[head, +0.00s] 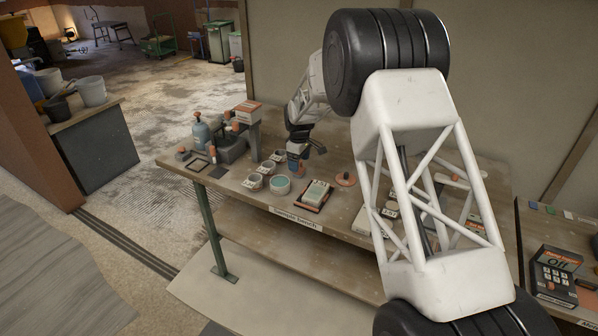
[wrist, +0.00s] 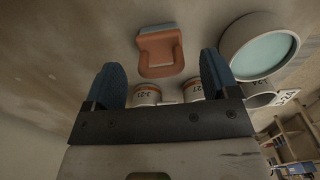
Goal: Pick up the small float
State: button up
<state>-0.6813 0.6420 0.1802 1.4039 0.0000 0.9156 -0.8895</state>
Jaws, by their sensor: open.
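In the wrist view an orange-brown piece with a grey-blue edge (wrist: 160,50), which I take to be the small float, lies ahead of and between my two blue fingers. My gripper (wrist: 161,62) is open, with nothing held between its fingers. In the head view my gripper (head: 302,148) hangs over the bench, just above a small blue and orange thing (head: 296,166) that seems to be the same piece. My gripper partly hides it there. I cannot tell how far the fingertips are from it.
Several labelled white cups (head: 252,182) and a wider teal-topped pot (head: 280,186) crowd close by; the pot also shows in the wrist view (wrist: 262,48). A framed tray with a pale green block (head: 315,194) lies right. The bench (head: 225,181) has a front edge. My arm hides its right part.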

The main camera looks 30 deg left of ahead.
jog(key=shift+f, duration=1.95)
jog(key=c, duration=1.1)
jog(key=shift+r, duration=5)
